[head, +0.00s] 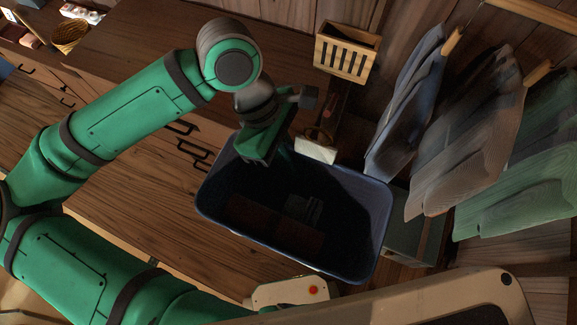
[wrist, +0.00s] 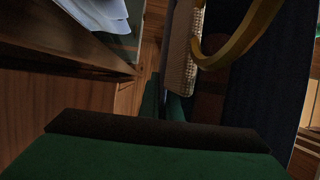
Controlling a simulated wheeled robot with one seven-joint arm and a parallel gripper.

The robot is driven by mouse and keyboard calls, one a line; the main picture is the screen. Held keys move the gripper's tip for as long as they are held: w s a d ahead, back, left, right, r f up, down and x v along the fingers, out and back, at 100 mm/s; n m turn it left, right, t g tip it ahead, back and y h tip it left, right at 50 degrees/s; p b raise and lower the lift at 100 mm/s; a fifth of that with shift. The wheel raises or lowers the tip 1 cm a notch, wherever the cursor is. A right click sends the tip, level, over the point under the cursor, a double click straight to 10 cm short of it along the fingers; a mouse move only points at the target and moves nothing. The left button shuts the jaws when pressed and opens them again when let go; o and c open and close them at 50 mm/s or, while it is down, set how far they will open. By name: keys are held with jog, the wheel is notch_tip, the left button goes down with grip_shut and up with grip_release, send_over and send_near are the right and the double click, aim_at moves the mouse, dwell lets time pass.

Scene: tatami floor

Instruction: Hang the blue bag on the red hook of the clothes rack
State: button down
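My gripper (head: 262,150) points down at the back-left rim of a large dark blue open container (head: 213,210). A small pale bag-like thing (head: 315,152) with a ring handle stands just right of the gripper, behind the container. In the wrist view, a yellowish ring handle (wrist: 235,52) beside a pale woven strip (wrist: 182,50) lies ahead of a green finger with a dark pad. The finger gap is unclear. I cannot make out a blue bag for sure. The clothes rack's rail (head: 535,13) is at the top right; no red hook shows.
Blue (head: 405,100), brown (head: 465,130) and green (head: 525,165) garments hang at the right. A slatted wooden box (head: 345,55) stands at the back wall. A wicker basket (head: 70,35) is at the top left. A grey-green box (head: 412,228) sits right of the container.

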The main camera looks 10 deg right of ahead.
jog(key=w+d+f, duration=0.1)
jog(key=w+d, duration=0.2)
jog(key=w, duration=0.2)
jog(key=shift+w+d, duration=0.15)
jog(key=shift+d, duration=0.1)
dwell(0.7)
jog(key=shift+f, duration=0.2)
dwell(0.4)
